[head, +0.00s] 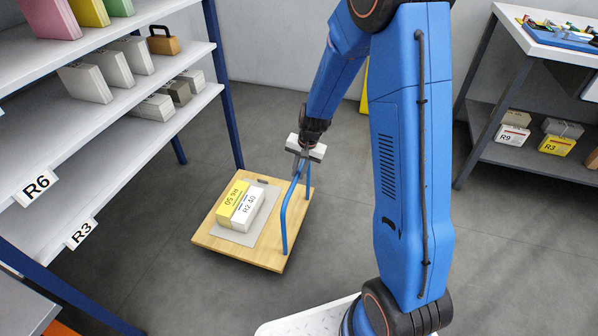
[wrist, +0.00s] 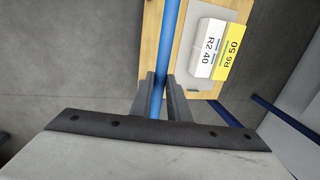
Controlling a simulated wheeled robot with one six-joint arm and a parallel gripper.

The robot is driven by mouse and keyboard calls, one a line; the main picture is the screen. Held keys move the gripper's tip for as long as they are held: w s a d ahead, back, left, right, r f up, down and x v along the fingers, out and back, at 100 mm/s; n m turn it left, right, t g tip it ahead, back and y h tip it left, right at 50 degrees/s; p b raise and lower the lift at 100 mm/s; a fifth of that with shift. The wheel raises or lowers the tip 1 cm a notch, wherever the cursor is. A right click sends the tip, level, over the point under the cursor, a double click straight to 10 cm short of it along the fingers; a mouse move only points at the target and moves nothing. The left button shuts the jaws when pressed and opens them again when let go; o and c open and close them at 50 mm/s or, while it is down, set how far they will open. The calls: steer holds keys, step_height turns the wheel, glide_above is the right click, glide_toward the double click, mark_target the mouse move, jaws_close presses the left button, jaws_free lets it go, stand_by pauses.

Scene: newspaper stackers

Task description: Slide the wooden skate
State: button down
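The wooden skate (head: 256,256) is a low light-wood platform on the floor with a blue tube handle (head: 286,215) along its right side. A grey mat (head: 233,237) lies on it, bearing a yellow box (head: 234,202) and a white box (head: 251,209) side by side. My gripper (head: 299,163) is at the top of the handle. In the wrist view my gripper (wrist: 160,95) has its two dark fingers on either side of the blue handle tube (wrist: 167,45), very near it. I cannot tell whether they press on it.
Grey shelves (head: 120,95) with blue posts stand at the left, close to the skate, holding several boxes. A workbench (head: 540,45) with a lower shelf of boxes is at the right. Grey floor around the skate is clear, especially in front.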

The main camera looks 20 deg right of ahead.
steer(key=w+a, duration=1)
steer(key=a, duration=0.3)
steer(key=w+a, duration=1)
steer(key=a, duration=0.4)
steer(key=shift+a, duration=0.15)
steer(key=c, duration=1.7)
jaws_free()
steer(key=shift+r, duration=0.1)
steer(key=d+r, duration=0.1)
steer(key=r, duration=0.4)
steer(key=s+d+r, duration=0.1)
steer(key=r, duration=0.5)
steer(key=s+r, duration=0.1)
steer(key=r, duration=0.5)
steer(key=shift+d, duration=0.4)
